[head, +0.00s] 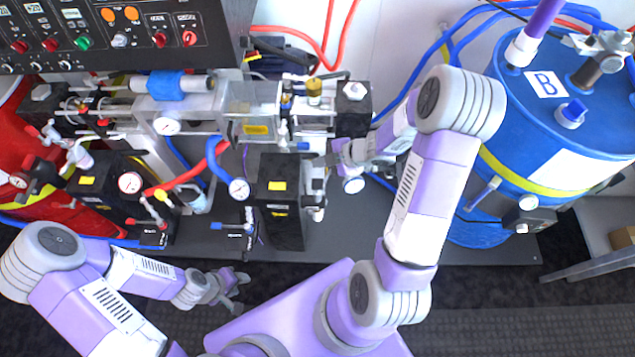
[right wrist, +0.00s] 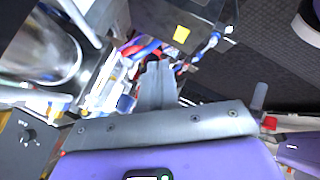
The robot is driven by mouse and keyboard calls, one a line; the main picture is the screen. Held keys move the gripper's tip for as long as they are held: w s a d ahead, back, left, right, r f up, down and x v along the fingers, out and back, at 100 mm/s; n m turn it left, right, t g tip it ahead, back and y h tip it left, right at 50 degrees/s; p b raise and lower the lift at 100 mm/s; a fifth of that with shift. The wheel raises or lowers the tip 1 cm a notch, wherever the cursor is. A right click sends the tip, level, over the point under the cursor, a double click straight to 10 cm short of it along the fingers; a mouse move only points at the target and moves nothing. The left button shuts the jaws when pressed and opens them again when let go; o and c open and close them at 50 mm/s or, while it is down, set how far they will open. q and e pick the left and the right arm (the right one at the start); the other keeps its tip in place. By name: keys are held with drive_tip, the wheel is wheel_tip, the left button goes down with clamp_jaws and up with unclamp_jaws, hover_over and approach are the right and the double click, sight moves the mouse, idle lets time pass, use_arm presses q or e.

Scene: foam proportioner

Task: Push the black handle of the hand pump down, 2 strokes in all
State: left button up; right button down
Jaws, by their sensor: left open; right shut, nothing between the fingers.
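My right gripper (head: 314,160) reaches in from the right, in front of the pump assembly at the middle of the head view. Its fingers are together with nothing between them; they also show shut in the right wrist view (right wrist: 158,82). They are beside the upper right of a black pump block (head: 280,205) with a yellow label; I cannot tell whether they touch anything. I cannot pick out the hand pump's black handle with certainty; the arm and fittings cover part of that area. My left gripper (head: 238,284) is open and empty, low in front of the rig.
A blue drum (head: 545,110) marked B stands at the right. A red drum (head: 30,185) stands at the left. A control panel (head: 110,30) overhangs at top left. Hoses, gauges and valves crowd the rig. The dark floor (head: 500,325) at lower right is clear.

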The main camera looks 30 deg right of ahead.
drive_tip(key=b, duration=0.8)
hover_over(319, 184)
wheel_tip(319, 184, down, 8)
drive_tip(key=shift+s+d+r, duration=0.1)
drive_tip(key=shift+s+d, duration=0.05)
drive_tip(key=shift+f+b, duration=0.3)
drive_tip(key=shift+f, duration=0.2)
drive_tip(key=shift+f, duration=0.15)
idle(1.1)
drive_tip(key=shift+f, duration=0.3)
drive_tip(key=shift+f+b, duration=1.5)
drive_tip(key=shift+f, duration=0.2)
idle(1.4)
drive_tip(key=shift+r, duration=0.15)
drive_tip(key=shift+r+p, duration=1.95)
drive_tip(key=shift+p, duration=0.25)
